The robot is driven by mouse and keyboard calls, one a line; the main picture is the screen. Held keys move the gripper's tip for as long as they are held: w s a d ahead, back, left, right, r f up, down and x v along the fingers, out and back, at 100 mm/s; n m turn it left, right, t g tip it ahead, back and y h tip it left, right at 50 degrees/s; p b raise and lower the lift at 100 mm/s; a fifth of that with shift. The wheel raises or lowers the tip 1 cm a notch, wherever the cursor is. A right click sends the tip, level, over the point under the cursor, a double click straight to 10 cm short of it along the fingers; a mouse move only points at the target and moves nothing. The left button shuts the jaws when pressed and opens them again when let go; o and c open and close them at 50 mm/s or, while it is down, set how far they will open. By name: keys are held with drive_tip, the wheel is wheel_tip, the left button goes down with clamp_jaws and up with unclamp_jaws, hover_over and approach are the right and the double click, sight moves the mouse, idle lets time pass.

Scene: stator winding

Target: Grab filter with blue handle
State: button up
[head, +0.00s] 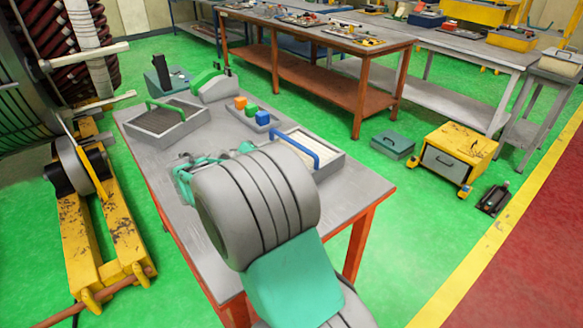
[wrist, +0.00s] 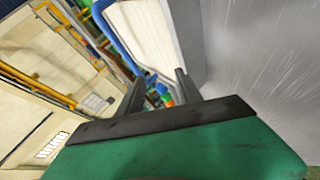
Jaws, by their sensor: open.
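The filter (head: 327,147) with the blue handle (head: 301,148) lies on the grey worktable, a pale panel in a grey frame. My arm hides its near left part in the head view. In the wrist view the filter's pale panel (wrist: 151,38) and blue handle (wrist: 117,43) are at the top, beyond the fingers. In the head view my arm hides the fingers.
A dark filter with a green handle (head: 166,121) lies at the table's back left. A small tray of coloured blocks (head: 256,118) and a grey-green device (head: 214,84) are behind. A yellow cabinet (head: 452,156) stands on the floor at right.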

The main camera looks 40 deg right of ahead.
sight(292, 143)
drive_tip(key=d+h, duration=0.1)
drive_tip(key=d, duration=0.2)
drive_tip(key=d+n+h, duration=0.1)
drive_tip(key=d+h, duration=0.1)
drive_tip(key=d, duration=0.1)
drive_tip(key=d+f+n+h, duration=0.1)
drive_tip(key=d, duration=0.2)
drive_tip(key=shift+w+g+h+b, duration=0.3)
drive_tip(key=shift+g+b, duration=0.05)
drive_tip(key=shift+g, duration=0.05)
drive_tip(key=x, duration=0.2)
drive_tip(key=p+x, duration=0.1)
drive_tip(key=x, duration=0.4)
drive_tip(key=shift+s+d, duration=0.25)
drive_tip(key=shift+s, duration=0.05)
drive_tip(key=shift+c, duration=0.3)
clamp_jaws()
drive_tip(key=shift+r, duration=0.1)
